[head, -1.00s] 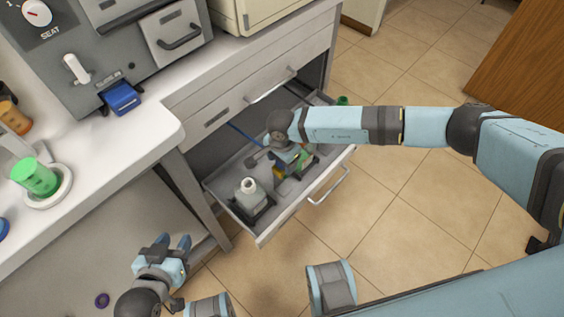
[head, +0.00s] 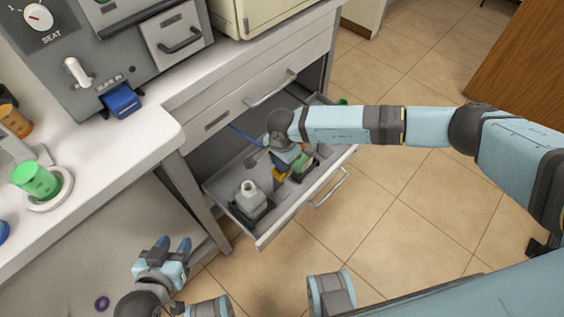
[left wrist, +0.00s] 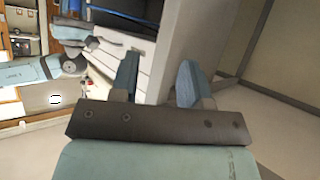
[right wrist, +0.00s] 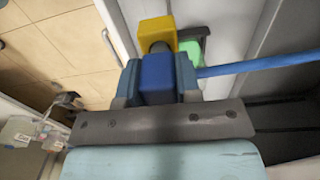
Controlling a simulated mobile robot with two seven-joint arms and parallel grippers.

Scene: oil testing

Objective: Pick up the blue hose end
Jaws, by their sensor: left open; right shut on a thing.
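The blue hose end (right wrist: 158,78) is a blue block between the fingers of my right gripper (right wrist: 159,82), which is shut on it. A yellow block (right wrist: 157,32) shows just beyond it; I cannot tell whether the two are joined. The blue hose (right wrist: 260,65) runs off to the right in the right wrist view; part of it shows in the head view (head: 243,134) inside the open drawer (head: 262,236). In the head view my right gripper (head: 287,160) is low in the drawer, its fingertips partly hidden. My left gripper (head: 168,250) is open and empty, left of the drawer.
A white bottle (head: 249,192) stands in a dark holder at the drawer's near left. A green item (right wrist: 195,48) is close beside the yellow block. The counter (head: 130,150) holds a green cup (head: 36,179).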

